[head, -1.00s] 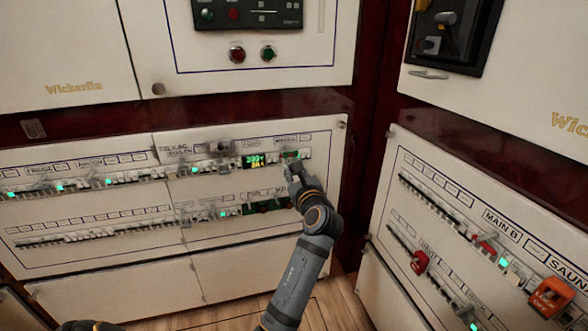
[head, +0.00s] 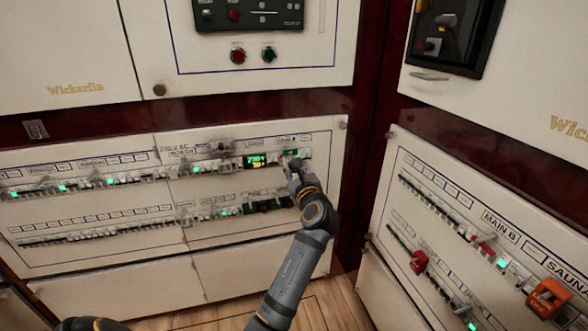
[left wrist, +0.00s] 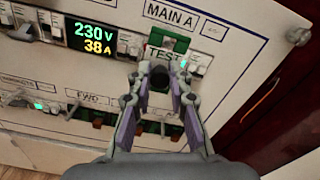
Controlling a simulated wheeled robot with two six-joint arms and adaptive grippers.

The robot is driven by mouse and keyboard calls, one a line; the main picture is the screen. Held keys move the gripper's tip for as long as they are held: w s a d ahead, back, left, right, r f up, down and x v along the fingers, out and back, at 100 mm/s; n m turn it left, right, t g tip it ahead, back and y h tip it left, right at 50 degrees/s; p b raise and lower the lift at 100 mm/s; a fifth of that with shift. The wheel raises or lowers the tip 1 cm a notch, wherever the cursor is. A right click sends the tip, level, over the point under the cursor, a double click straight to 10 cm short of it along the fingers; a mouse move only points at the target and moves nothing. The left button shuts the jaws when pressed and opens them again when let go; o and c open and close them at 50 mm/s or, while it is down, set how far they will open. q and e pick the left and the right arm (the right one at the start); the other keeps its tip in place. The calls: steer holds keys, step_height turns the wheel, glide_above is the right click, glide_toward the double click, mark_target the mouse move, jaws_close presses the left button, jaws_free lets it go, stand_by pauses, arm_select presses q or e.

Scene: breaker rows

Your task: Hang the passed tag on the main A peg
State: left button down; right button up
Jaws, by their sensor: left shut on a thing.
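The passed tag (left wrist: 177,42) is a green piece with a pale strip reading "TEST". It shows just beyond my fingertips in the left wrist view, under the MAIN A label (left wrist: 168,14) on the white panel. My left gripper (left wrist: 159,70) is shut on the tag, with a dark round part between the fingers. In the head view my left gripper (head: 291,164) is at the right end of the upper breaker row, against the panel front. The main A peg cannot be made out, so whether the tag is on it cannot be told. My right gripper is not in view.
A display (left wrist: 89,38) reading 230 V and 38 A sits left of the tag. A lower breaker row (head: 120,230) runs below. A second panel with red switches (head: 419,262) and an orange lock block (head: 549,298) stands at the right.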

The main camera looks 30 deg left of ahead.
arm_select(q)
steer(key=shift+w+a, duration=0.2)
steer(key=shift+a, duration=0.1)
steer(key=c, duration=1.2)
jaws_free()
steer(key=shift+o, duration=0.2)
steer(key=shift+r, duration=0.1)
step_height(320, 180, up, 10)
steer(key=shift+f, duration=0.1)
